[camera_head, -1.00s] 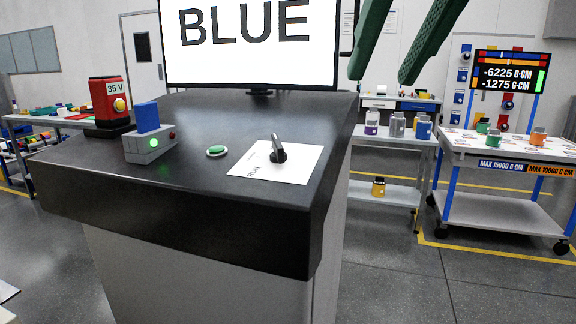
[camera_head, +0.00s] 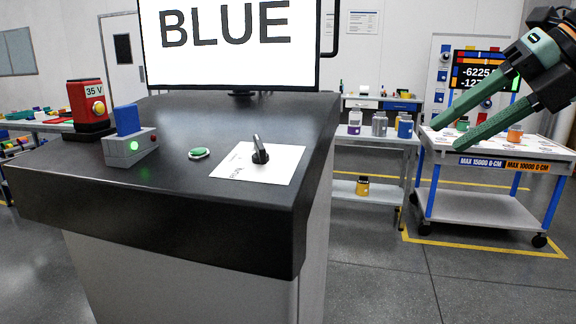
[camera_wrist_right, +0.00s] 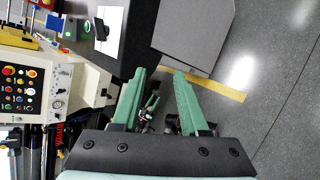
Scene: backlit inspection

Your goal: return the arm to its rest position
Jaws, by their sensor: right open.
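My right gripper (camera_head: 448,132) comes in from the upper right in the head view, with two long green fingers spread apart and nothing between them. It is in the air to the right of the black-topped console (camera_head: 150,205), in front of the cart. In the right wrist view its fingers (camera_wrist_right: 168,78) are also apart and empty. On the console stand a lever (camera_head: 258,150) on a white sheet, a green button (camera_head: 199,153) and a grey box (camera_head: 131,149) with a blue block in it and a lit green lamp. My left gripper is not in view.
A screen reading BLUE (camera_head: 230,55) stands behind the console. A red 35 V unit (camera_head: 88,108) sits at the console's left. A wheeled cart (camera_head: 480,210) with jars stands at right, beside a grey shelf table (camera_head: 350,190). Grey floor (camera_head: 380,285) is free in front.

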